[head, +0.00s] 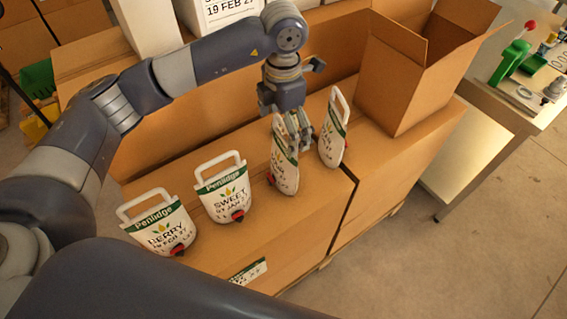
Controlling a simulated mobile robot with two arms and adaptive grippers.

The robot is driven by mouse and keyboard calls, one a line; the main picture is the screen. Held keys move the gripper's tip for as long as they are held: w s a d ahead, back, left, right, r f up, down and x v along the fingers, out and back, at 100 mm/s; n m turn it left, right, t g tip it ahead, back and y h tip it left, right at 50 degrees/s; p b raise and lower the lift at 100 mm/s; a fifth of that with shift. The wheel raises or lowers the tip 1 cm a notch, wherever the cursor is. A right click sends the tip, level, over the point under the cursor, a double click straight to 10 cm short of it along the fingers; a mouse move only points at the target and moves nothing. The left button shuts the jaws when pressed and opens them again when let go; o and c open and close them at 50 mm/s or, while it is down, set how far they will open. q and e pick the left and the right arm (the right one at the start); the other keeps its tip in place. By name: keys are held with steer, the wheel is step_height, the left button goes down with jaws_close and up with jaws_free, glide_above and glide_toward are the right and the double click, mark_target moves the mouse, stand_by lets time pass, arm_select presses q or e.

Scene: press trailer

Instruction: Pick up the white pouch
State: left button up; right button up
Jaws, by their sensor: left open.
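Several white pouches with green bands, handles and red taps stand in a row on cardboard boxes. One marked BERRY (161,229) is at the left, and one marked SWEET (226,199) is beside it. A third pouch (285,172) and a fourth pouch (333,146) stand turned more edge-on to the right. My left gripper (297,142) points down, open, with its fingers at the upper part of the third pouch. The fingers hide part of that pouch's top; I cannot tell whether they touch it. My right gripper is not in view.
An open cardboard box (405,85) stands right of the pouches. A metal table (530,100) with a green tool (511,60) is at the far right. White boxes (215,12) are behind. Floor (450,265) is clear at lower right.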

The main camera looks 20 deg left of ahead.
mark_target(284, 138)
arm_select(q)
steer(key=f+p, duration=0.2)
steer(key=f, duration=0.2)
steer(key=shift+w+f+p, duration=0.1)
steer(key=shift+w+p, duration=0.1)
steer(key=shift+p, duration=0.15)
steer(key=shift+f, duration=0.4)
steer(key=shift+c, duration=0.6)
steer(key=c, duration=1.8)
steer(key=shift+c, duration=1.1)
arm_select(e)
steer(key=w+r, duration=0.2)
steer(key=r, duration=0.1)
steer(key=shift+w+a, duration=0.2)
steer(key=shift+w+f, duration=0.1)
